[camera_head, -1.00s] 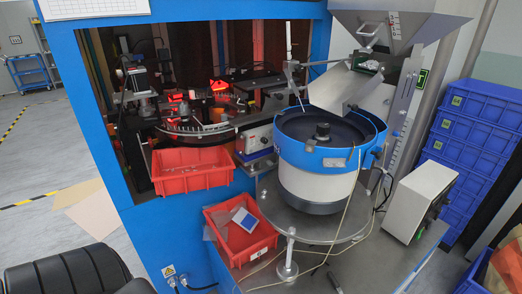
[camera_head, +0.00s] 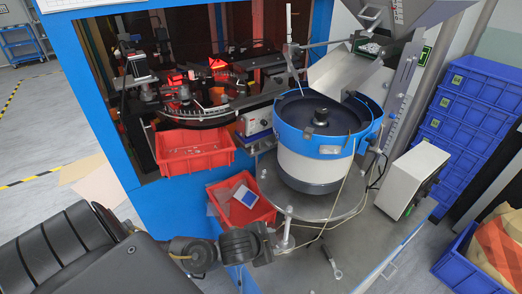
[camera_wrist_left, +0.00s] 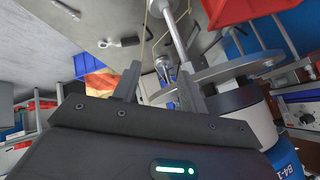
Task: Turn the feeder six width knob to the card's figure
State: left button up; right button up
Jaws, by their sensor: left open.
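A white feeder control box (camera_head: 412,180) stands at the right of the steel table, with dark knobs (camera_head: 432,182) on its right-hand face. I cannot read any figure or tell which is the width knob. A smaller pale control box (camera_head: 254,121) sits left of the blue-rimmed bowl feeder (camera_head: 325,150). A panel with knobs shows at the right edge of the left wrist view (camera_wrist_left: 300,106). My left gripper (camera_wrist_left: 158,84) is open and empty; in the head view it (camera_head: 264,243) is low, near the table's front-left post. No readable card figure shows. My right gripper is out of view.
Red bins (camera_head: 195,165) and (camera_head: 238,222) stand left of the bowl. A steel post (camera_head: 286,232) and loose cables rise near my left gripper. Blue crates (camera_head: 462,140) are stacked at right.

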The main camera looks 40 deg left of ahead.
pick_arm(q)
jog(key=w+a+r+m+t, duration=0.2)
jog(key=w+a+r+m, duration=0.15)
jog(key=w, duration=0.35)
jog(key=m+t, duration=0.4)
jog(key=m, duration=0.4)
send_near(264, 124)
jog(key=shift+n+y, duration=0.35)
jog(key=shift+y, duration=0.05)
jog(key=p+x, duration=0.2)
jog(key=x, duration=0.1)
jog(key=p+x, duration=0.2)
jog(key=x, duration=0.1)
jog(key=shift+w+d, duration=0.25)
jog(key=shift+w, duration=0.1)
jog(key=shift+w+f+p, duration=0.3)
jog(key=shift+w, duration=0.25)
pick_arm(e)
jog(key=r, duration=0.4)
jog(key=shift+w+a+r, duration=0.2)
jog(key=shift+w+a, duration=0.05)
pick_arm(q)
jog(key=shift+c, duration=0.2)
